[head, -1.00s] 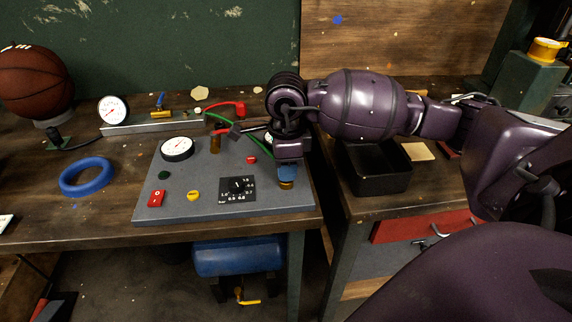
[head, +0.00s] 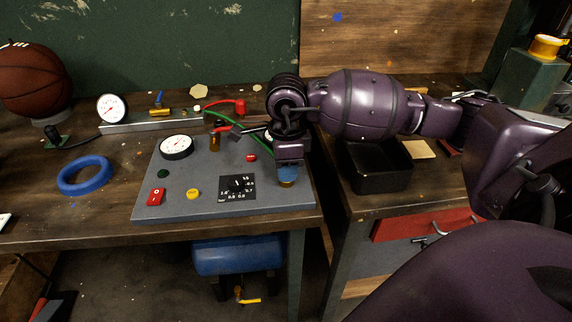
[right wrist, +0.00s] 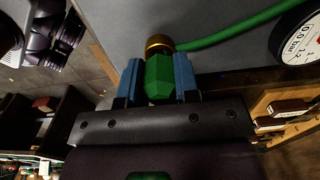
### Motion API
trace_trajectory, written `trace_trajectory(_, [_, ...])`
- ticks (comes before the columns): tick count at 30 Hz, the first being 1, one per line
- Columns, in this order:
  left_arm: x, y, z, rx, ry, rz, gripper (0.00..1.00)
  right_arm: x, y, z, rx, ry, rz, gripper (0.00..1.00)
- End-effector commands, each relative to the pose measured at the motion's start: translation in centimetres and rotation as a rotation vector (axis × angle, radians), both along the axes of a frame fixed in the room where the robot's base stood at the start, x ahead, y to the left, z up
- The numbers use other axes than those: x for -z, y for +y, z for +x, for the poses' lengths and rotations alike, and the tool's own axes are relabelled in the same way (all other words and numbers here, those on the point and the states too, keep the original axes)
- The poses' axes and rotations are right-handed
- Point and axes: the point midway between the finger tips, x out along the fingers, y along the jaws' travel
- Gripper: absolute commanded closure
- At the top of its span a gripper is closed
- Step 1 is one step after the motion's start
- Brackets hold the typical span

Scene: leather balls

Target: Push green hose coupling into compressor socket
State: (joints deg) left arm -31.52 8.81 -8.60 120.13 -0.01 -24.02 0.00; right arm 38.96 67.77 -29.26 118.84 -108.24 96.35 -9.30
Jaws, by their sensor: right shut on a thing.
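My right gripper (head: 288,178) points down at the front right of the grey compressor panel (head: 215,200). In the right wrist view its blue fingers (right wrist: 158,82) are shut on the green hose coupling (right wrist: 158,74). A brass ring (right wrist: 159,44) sits directly at the coupling's far end; in the head view brass (head: 287,184) shows just under the fingertips, at the panel. The green hose (right wrist: 230,30) runs off to the right in the wrist view. Whether the coupling is seated in the socket cannot be told. My left gripper is not in view.
The panel carries a round gauge (head: 176,147), a red switch (head: 157,196), a yellow button (head: 193,194) and a black dial (head: 237,186). A red hose end (head: 240,107) lies behind. A black bin (head: 376,168) stands to the right, under my arm. A blue ring (head: 84,175) lies left.

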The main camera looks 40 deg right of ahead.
Motion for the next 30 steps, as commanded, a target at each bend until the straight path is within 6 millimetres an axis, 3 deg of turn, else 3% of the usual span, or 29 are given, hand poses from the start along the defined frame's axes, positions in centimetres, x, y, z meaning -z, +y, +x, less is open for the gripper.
trace_trajectory(12, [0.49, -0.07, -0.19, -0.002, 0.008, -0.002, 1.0, 0.7, 0.0, -0.01, 0.0, 0.001, 0.0, 0.92])
trace_trajectory(13, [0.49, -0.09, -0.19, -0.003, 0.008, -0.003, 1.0, 0.71, 0.0, -0.02, 0.0, 0.001, 0.0, 0.69])
trace_trajectory(18, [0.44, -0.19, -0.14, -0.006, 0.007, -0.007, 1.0, 0.65, 0.01, -0.02, 0.0, 0.0, 0.0, 0.43])
trace_trajectory(30, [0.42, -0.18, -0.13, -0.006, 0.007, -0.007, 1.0, 0.63, 0.0, -0.01, 0.0, 0.0, 0.0, 0.41])
